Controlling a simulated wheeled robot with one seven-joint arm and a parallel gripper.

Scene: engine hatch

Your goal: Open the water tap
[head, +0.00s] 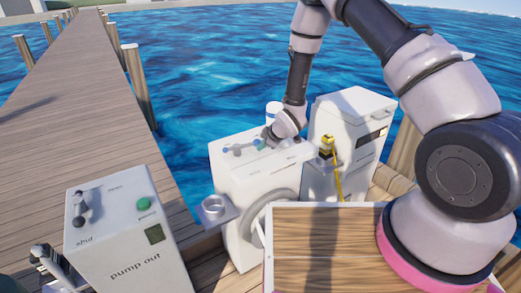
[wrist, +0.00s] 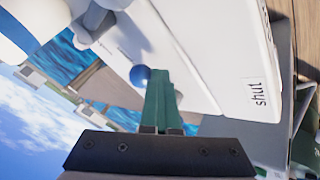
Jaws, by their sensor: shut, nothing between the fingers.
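The water tap appears to be the lever with a blue ball knob (head: 227,149) on top of the white middle cabinet (head: 240,180). A blue ball (wrist: 140,75) also shows in the wrist view, close beside the tips of my gripper (wrist: 160,75). I cannot tell whether they touch. The green fingers are together with nothing between them. A "shut" label (wrist: 258,93) is on the white surface at the right of the wrist view. In the head view my gripper (head: 268,140) is low over the cabinet top, and its fingers are small and partly hidden by the wrist.
A "pump out" cabinet (head: 115,250) with its own lever (head: 85,203) and green button (head: 143,203) stands at lower left. Another white cabinet (head: 352,115) with a yellow nozzle (head: 327,145) stands at right. A wooden hatch (head: 325,260) is in front. Water lies behind.

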